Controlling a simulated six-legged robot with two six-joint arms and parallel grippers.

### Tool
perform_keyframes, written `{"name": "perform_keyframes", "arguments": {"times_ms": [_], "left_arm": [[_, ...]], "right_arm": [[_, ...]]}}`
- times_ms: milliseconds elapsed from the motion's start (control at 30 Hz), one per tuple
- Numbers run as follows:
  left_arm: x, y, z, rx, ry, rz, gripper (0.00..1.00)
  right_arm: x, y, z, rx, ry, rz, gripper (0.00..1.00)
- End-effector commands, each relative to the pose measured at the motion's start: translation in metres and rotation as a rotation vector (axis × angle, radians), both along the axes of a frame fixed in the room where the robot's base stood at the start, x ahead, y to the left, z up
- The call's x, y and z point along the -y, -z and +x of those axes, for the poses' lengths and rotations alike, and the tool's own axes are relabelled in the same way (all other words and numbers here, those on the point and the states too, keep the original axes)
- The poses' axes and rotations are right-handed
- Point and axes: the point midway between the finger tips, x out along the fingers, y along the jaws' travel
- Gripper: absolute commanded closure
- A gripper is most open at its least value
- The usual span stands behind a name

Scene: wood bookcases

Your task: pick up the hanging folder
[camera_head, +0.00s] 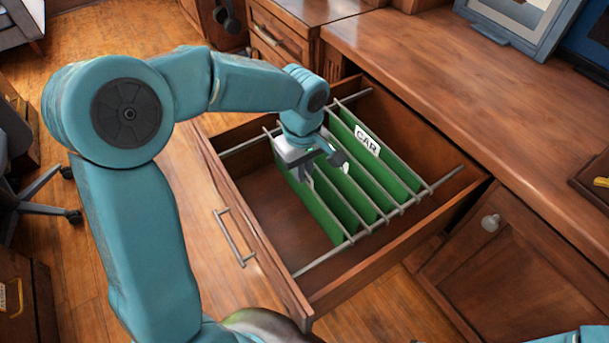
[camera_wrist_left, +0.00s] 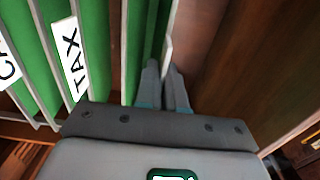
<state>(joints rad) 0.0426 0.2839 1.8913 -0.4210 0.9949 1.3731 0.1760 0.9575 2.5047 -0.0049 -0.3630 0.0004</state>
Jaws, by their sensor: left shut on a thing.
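Several green hanging folders hang across the open wooden drawer (camera_head: 255,195), with pale rods along their tops. A white CAR label (camera_head: 367,140) stands on a rear one; the wrist view shows a TAX label (camera_wrist_left: 72,57). The front hanging folder (camera_head: 322,208) also shows in the left wrist view (camera_wrist_left: 138,45), beside the fingers. My left gripper (camera_head: 303,170) is over it near the drawer's left side. In the wrist view its fingers (camera_wrist_left: 162,75) are close together on the folder's top edge, which they partly hide. My right gripper is out of view.
The drawer's front part is empty. A wooden counter (camera_head: 450,90) runs along the back right, with a cabinet door (camera_head: 500,270) below it. A framed picture (camera_head: 515,25) stands on the counter. An office chair (camera_head: 25,180) is at the left.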

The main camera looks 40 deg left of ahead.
Motion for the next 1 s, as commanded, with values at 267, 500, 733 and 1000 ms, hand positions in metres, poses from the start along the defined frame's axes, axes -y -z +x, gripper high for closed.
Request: {"name": "perform_keyframes", "arguments": {"times_ms": [267, 500, 733, 1000], "left_arm": [[0.000, -0.082, 0.001, 0.009, 0.000, 0.000, 1.00], [0.001, -0.150, 0.001, 0.006, 0.000, 0.000, 1.00], [0.000, -0.186, 0.000, 0.003, 0.001, 0.000, 1.00], [0.000, -0.192, 0.000, 0.001, 0.001, 0.000, 1.00]], "right_arm": [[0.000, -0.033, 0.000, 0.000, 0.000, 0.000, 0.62], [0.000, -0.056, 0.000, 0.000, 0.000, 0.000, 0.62], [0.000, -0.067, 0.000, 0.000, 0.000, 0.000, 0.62], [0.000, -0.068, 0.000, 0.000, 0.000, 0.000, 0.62]]}}
